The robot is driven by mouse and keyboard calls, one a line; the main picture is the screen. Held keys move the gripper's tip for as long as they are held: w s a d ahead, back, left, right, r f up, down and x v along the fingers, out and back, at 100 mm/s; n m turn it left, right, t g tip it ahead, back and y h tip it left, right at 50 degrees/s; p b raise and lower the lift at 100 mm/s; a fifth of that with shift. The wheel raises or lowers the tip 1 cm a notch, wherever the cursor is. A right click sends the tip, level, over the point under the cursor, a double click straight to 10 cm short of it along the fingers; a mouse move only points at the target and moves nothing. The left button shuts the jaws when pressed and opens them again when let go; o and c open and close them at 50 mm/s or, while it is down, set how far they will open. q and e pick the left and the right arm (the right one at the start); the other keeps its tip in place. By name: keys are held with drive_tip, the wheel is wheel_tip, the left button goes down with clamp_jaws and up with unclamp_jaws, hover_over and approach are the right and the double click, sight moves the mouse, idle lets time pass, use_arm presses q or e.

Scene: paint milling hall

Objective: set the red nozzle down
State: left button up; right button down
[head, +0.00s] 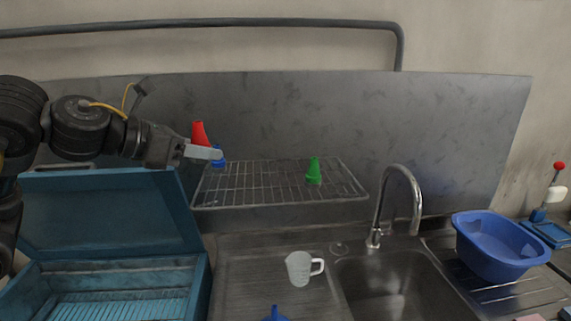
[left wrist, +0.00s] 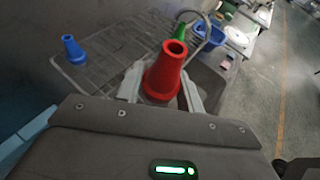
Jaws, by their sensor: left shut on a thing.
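The red nozzle (head: 199,133) is a cone, upright in my left gripper (head: 207,152), at the left end of the wire rack (head: 270,182). In the left wrist view the red nozzle (left wrist: 167,68) stands between the two fingers (left wrist: 162,88), which are shut on it. A blue nozzle (head: 218,158) shows just behind the fingertips in the head view; it also shows at the left in the left wrist view (left wrist: 73,49). A green nozzle (head: 314,171) stands on the right part of the rack. My right gripper is not in view.
An open blue-green chest (head: 110,270) stands at the lower left. Below the rack are a clear jug (head: 299,268), a sink (head: 388,289) with a tall faucet (head: 415,205), and a blue basin (head: 497,246). The middle of the rack is bare.

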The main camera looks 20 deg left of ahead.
use_arm(q)
drive_tip(key=shift+a+r, duration=0.25)
drive_tip(key=shift+r, duration=0.45)
drive_tip(key=shift+s+a+r, duration=0.15)
drive_tip(key=shift+a+r, duration=0.05)
drive_tip(key=w+d+f+p, duration=0.2)
drive_tip(key=w+f+p, duration=0.1)
drive_tip(key=w, duration=0.5)
drive_tip(key=p, duration=0.1)
hover_over(247, 184)
drive_tip(key=s, duration=0.1)
wheel_tip(247, 184, down, 6)
drive_tip(key=shift+s+r, duration=0.1)
drive_tip(key=shift+r, duration=0.1)
drive_tip(key=shift+w+d+f+p, duration=0.1)
drive_tip(key=shift+w+f+p, duration=0.35)
drive_tip(key=shift+f, duration=0.2)
drive_tip(key=shift+w+f+p, duration=0.1)
drive_tip(key=shift+f+p, duration=0.2)
drive_tip(key=shift+f, duration=0.1)
drive_tip(key=shift+f+y+p, duration=0.3)
drive_tip(key=shift+f+p, duration=0.15)
drive_tip(key=shift+f, duration=0.7)
